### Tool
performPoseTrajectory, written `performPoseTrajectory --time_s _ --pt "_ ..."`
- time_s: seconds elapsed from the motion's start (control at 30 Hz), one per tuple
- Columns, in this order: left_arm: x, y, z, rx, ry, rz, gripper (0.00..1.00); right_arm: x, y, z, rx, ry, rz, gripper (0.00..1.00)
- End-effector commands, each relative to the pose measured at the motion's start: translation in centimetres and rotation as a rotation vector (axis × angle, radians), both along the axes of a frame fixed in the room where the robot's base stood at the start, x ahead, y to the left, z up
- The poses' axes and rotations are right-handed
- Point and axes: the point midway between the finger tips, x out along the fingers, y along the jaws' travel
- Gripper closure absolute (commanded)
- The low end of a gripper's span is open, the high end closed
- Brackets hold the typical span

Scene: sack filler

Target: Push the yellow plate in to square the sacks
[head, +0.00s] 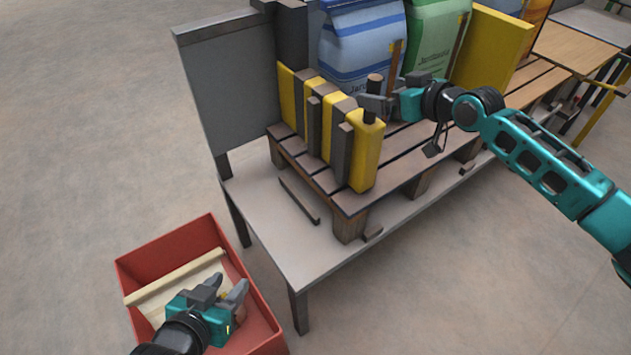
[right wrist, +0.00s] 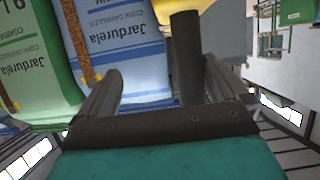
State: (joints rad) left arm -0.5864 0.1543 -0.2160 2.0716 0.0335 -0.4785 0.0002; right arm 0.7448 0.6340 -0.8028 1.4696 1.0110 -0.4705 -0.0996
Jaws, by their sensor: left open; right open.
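A blue sack (head: 360,45) and a green sack (head: 437,40) stand upright side by side on a slatted wooden pallet (head: 415,135). A plain yellow plate (head: 492,48) stands right of the green sack. A yellow-and-dark slotted piece (head: 366,152) stands at the pallet's left end. My right gripper (head: 368,103) is open in front of the blue sack, beside a short dark post (head: 375,82). In the right wrist view the post (right wrist: 187,60) shows between the open fingers; I cannot tell whether they touch it. My left gripper (head: 230,288) is open above the red bin.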

Motion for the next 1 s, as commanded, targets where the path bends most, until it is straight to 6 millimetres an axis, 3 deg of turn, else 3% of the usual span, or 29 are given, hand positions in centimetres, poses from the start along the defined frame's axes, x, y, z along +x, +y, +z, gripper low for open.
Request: performPoseTrajectory --time_s 0.13,0.47,1.0 --pt "-0.2 0.0 -1.1 0.0 0.004 0.0 0.57 0.5 -0.9 -0.3 -0.004 -0.003 -0.01 0.0" --pt "-0.4 0.0 -6.1 0.0 0.011 0.003 0.57 2.7 -4.2 -0.5 -0.003 -0.007 -0.016 0.0" --pt "-0.3 -0.1 -3.2 -0.003 0.008 0.003 0.57 2.2 -3.4 0.8 -0.001 -0.01 -0.018 0.0"
